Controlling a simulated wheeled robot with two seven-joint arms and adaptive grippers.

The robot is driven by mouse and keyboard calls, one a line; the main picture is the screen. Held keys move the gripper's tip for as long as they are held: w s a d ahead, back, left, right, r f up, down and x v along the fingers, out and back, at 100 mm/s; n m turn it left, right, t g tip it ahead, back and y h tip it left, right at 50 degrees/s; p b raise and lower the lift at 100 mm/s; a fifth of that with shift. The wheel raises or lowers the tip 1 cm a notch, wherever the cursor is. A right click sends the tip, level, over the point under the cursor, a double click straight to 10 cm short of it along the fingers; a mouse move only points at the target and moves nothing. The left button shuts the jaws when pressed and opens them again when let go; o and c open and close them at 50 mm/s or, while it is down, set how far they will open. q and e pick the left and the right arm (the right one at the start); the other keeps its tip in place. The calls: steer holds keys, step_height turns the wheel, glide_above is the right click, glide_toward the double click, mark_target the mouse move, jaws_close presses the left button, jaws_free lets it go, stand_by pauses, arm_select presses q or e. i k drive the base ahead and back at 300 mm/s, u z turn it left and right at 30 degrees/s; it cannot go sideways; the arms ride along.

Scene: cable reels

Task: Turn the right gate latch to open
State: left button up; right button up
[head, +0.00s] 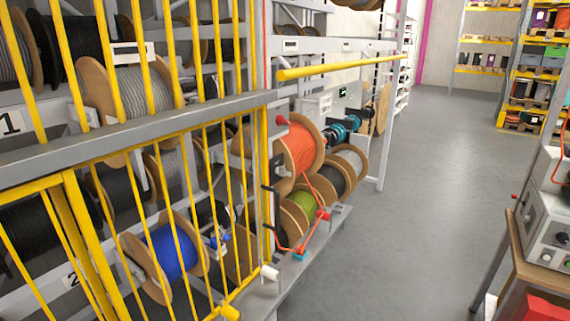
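A yellow barred gate (183,225) with a grey top rail (130,133) fills the left and stands in front of the cable reels. At its right end is a yellow post (264,180) with a dark bracket-like part (268,200) beside it. A small white cylinder-like piece (270,272) sits near the gate's lower right corner. I cannot tell for sure which of these parts is the right gate latch, or how it is turned. Neither of my grippers shows in the head view.
An orange reel (302,150), a green reel (300,200) and a blue reel (168,252) sit on the rack. A yellow bar (340,66) juts out rightward. A bench with grey devices (545,225) stands at the right. The grey floor (430,190) between is clear.

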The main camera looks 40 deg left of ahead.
mark_target(280, 170)
steer(key=u, duration=0.6)
steer(key=i, duration=0.9)
steer(key=u, duration=0.95)
